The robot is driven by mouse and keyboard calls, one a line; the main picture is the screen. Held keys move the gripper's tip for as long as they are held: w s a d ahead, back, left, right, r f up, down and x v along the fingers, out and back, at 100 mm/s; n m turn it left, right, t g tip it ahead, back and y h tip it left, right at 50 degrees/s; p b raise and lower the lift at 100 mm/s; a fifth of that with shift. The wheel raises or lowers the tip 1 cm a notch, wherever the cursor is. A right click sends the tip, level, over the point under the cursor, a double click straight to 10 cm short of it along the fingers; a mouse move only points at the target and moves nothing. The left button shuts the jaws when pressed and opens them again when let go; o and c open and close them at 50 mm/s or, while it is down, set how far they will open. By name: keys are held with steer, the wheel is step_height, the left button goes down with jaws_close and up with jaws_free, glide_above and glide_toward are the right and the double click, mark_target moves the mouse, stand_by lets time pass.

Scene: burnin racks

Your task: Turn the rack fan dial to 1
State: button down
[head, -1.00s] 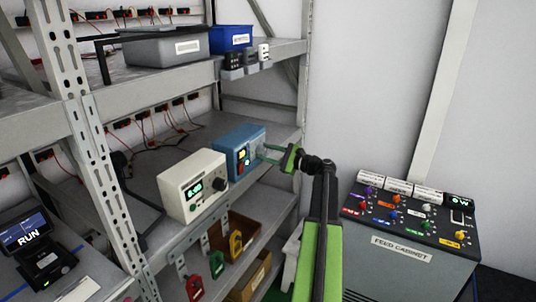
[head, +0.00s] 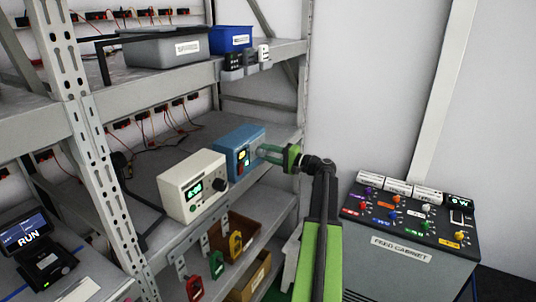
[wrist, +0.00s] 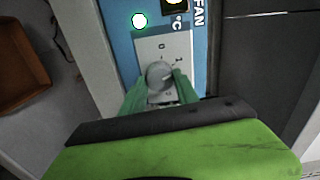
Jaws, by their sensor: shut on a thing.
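The rack fan box is a blue unit (head: 238,146) on the middle shelf, with a small lit display and coloured buttons on its front. In the wrist view its blue face (wrist: 203,62) carries the word FAN and a pale dial plate (wrist: 150,48) marked 0 and 1. The dial (wrist: 159,73) is a round grey knob on that plate. My green gripper (wrist: 160,84) has one finger on each side of the knob and is shut on it. I cannot tell surely where the knob points. In the head view my gripper (head: 262,152) reaches the box front from the right and covers the dial.
A cream instrument (head: 193,185) with a green display and black knob stands left of the blue box. The feed cabinet (head: 410,240) stands at right. A rack upright (head: 85,140) is at left.

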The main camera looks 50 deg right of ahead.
steer(key=shift+n, duration=0.6)
steer(key=c, duration=0.9)
jaws_free()
steer(key=shift+d, duration=0.1)
steer(key=shift+s, duration=0.1)
steer(key=v, duration=1.7)
steer(key=shift+s, duration=0.15)
